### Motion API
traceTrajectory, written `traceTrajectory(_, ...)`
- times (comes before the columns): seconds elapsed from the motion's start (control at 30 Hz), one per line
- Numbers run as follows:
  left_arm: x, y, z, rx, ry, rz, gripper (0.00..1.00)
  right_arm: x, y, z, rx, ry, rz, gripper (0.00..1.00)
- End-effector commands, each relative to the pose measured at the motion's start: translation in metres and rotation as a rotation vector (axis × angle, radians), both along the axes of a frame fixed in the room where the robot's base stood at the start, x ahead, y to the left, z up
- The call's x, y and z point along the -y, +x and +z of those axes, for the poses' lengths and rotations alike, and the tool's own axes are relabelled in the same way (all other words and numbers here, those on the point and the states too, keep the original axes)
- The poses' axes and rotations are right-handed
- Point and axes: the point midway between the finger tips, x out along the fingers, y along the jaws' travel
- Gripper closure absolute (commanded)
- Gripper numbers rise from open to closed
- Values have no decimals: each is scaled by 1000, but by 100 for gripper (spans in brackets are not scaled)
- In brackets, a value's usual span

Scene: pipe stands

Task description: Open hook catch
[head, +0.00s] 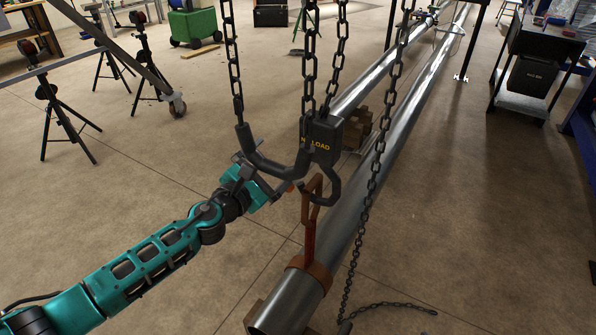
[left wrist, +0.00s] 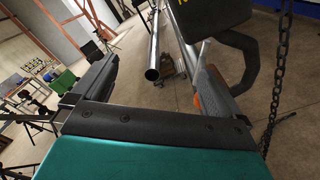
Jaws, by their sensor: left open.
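The dark hook (head: 332,190) hangs below a black block (head: 321,130) with yellow lettering, partly reading "LOAD". The block also shows at the top of the left wrist view (left wrist: 212,14). A brown strap (head: 311,215) loops up from the near pipe toward the hook. I cannot make out the catch. My left gripper (head: 268,174) is open, left of the hook and close by the bar. Its fingers stand apart in the left wrist view (left wrist: 155,75). Whether it touches anything is unclear. My right gripper is not in view.
Chains (head: 375,165) hang around the block, one down to the floor. The long steel pipe (head: 345,215) lies under the hook. Tripod stands (head: 55,110) are at the left, a black cart (head: 535,70) at the right.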

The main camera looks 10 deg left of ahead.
Motion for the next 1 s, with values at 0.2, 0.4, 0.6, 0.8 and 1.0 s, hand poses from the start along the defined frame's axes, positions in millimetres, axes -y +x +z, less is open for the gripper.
traceTrajectory(0.2,-8,-11,15,20,-18,8,0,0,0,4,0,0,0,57)
traceTrajectory(0.4,-18,-42,10,14,-12,5,0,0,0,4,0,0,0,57)
traceTrajectory(0.6,-28,-69,7,13,-9,5,0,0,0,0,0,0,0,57)
traceTrajectory(0.8,-32,-81,8,13,-8,4,0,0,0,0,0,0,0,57)
traceTrajectory(1.0,-32,-81,8,13,-8,4,0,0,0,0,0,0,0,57)
